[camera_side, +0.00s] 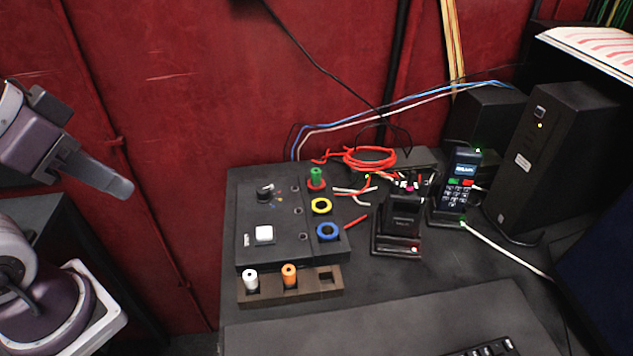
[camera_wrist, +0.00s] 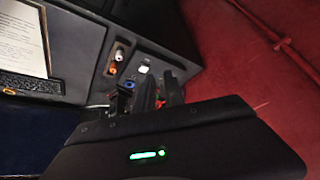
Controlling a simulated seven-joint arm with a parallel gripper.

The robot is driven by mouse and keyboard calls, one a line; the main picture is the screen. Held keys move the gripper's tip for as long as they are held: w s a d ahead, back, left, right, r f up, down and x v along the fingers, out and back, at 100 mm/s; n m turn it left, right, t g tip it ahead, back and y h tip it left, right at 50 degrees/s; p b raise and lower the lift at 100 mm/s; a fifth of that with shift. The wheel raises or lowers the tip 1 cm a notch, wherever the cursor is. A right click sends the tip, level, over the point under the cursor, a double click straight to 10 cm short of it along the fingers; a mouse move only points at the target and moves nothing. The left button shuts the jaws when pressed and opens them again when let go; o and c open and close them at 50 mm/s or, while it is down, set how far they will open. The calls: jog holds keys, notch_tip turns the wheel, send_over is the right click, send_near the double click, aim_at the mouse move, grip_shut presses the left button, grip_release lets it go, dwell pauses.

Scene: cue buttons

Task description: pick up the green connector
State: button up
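The green connector (camera_side: 316,176) stands upright in the red ring at the back right of the dark control box (camera_side: 262,213). My gripper (camera_side: 122,187) is at the far left in the side view, raised and well apart from the connector. In the wrist view, its two dark fingers (camera_wrist: 160,88) appear apart, with nothing visibly held between them. I cannot make out the green connector in the wrist view. A white connector (camera_side: 250,279) and an orange connector (camera_side: 289,276) stand in a brown holder (camera_side: 307,292), whose right slot is empty.
A yellow ring (camera_side: 321,206) and a blue ring (camera_side: 328,231) are empty on the box. A white button (camera_side: 264,234) and a black knob (camera_side: 265,192) sit left of them. Red cable (camera_side: 370,157), a handset (camera_side: 462,187) and a black cradle (camera_side: 402,225) lie to the right.

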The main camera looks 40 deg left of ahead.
jog(key=o, duration=0.5)
jog(key=w+d+r+m+g, duration=0.15)
jog(key=w+r+m, duration=0.25)
jog(key=w, duration=0.6)
jog(key=m+g, duration=0.4)
jog(key=m, duration=0.3)
send_near(316, 170)
jog(key=s+f, duration=0.1)
jog(key=s, duration=0.1)
jog(key=shift+m, duration=0.5)
jog(key=f, duration=0.3)
jog(key=w+f, duration=0.1)
jog(key=f, duration=0.2)
jog(key=w+f, duration=0.1)
jog(key=f, duration=0.2)
jog(key=shift+f, duration=0.15)
